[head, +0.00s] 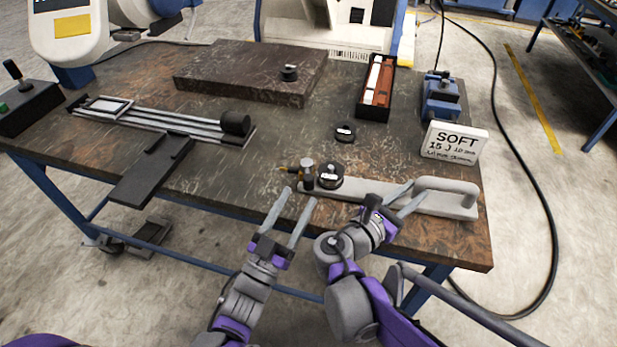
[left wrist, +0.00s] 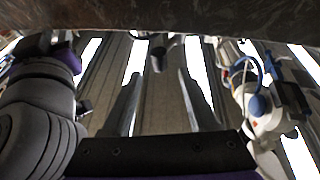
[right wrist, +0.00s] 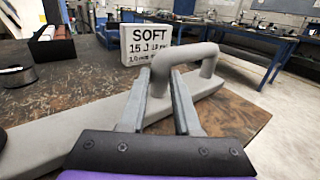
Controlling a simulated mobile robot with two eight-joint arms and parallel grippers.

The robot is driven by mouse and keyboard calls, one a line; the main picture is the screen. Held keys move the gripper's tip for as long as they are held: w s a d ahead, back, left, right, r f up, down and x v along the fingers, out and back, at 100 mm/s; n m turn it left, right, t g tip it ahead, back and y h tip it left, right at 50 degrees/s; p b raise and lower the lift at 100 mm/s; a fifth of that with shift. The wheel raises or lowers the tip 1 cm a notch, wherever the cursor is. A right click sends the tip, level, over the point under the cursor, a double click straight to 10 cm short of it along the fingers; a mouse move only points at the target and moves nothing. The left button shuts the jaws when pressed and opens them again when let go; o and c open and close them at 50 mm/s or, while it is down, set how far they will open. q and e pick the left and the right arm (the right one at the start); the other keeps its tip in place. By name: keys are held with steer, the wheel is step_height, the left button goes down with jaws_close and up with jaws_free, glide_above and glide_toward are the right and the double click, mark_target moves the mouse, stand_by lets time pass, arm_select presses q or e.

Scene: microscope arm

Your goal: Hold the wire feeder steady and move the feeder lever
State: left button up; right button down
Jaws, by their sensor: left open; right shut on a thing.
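The wire feeder, a long pale grey body (head: 392,196) with a raised loop handle (head: 445,187), lies along the table's front right. A black-topped round part (head: 329,175) and a small upright post with a brass tip (head: 306,174) sit at its left end. I cannot tell which part is the lever. My right gripper (head: 408,192) is shut on the left end of the handle; the right wrist view shows its fingers (right wrist: 162,88) there. My left gripper (head: 293,197) is open and empty, its fingertips just in front of the post; its fingers also show in the left wrist view (left wrist: 158,88).
A white card reading SOFT (head: 454,143) stands behind the handle. A black box with coloured blocks (head: 359,88), a blue device (head: 440,97), a dark slab (head: 245,68) and a rail assembly (head: 170,120) stand farther back or left. The table's front edge lies close to both grippers.

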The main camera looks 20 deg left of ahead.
mark_target(305, 185)
arm_select(q)
steer(key=x, duration=0.6)
steer(key=shift+w+r, duration=0.1)
jaws_close()
